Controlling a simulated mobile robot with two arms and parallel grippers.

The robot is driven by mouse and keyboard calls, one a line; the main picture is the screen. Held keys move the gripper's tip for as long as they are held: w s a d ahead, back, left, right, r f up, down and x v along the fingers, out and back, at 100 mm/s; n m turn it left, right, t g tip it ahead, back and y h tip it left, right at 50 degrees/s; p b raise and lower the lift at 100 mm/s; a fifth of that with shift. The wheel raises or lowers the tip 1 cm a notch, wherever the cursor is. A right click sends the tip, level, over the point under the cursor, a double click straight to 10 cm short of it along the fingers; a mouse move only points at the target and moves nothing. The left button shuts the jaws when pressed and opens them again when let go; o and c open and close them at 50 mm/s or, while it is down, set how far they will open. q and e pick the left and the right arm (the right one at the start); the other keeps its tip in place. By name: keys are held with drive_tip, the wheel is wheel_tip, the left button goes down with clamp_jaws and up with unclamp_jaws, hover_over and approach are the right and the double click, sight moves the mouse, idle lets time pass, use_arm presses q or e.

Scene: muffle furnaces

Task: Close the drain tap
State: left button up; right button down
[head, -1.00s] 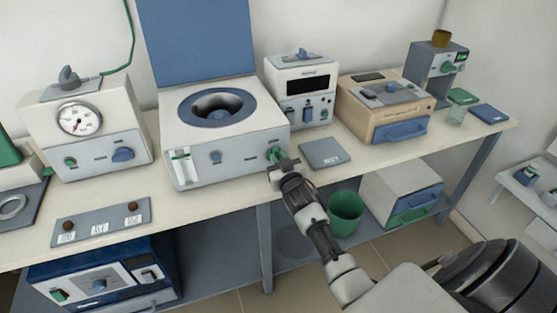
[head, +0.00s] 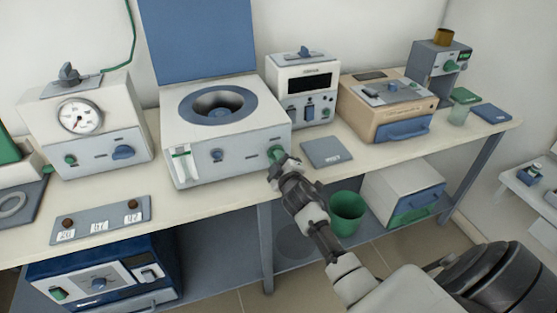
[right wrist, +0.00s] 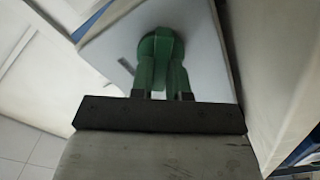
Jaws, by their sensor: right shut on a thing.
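A white, box-shaped device (head: 185,135) with a raised blue lid and a round dark opening stands on the bench. A green tap knob (head: 277,151) sits low on the right of its front face. The right wrist view shows the green knob (right wrist: 160,50) with its raised grip between the fingers. My right gripper (head: 280,162) is at the device's front and shut on this knob; its fingers (right wrist: 163,95) lie on both sides of the grip. The knob's outlet and inner state are hidden. My left gripper is not in view.
A gauge unit (head: 85,140) stands left, and a display unit (head: 300,85) and beige box (head: 385,108) stand right. A grey plate (head: 325,152) lies on the bench beside my gripper. A green bin (head: 348,210) stands below.

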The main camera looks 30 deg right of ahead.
drive_tip(key=n, duration=0.4)
drive_tip(key=shift+f+b, duration=0.2)
drive_tip(key=shift+b, duration=0.1)
drive_tip(key=shift+n, duration=1.6)
drive_tip(key=shift+f, duration=0.1)
drive_tip(key=c, duration=1.1)
unclamp_jaws()
drive_tip(key=v, duration=1)
drive_tip(key=shift+s+b, duration=0.35)
drive_tip(key=shift+s, duration=0.05)
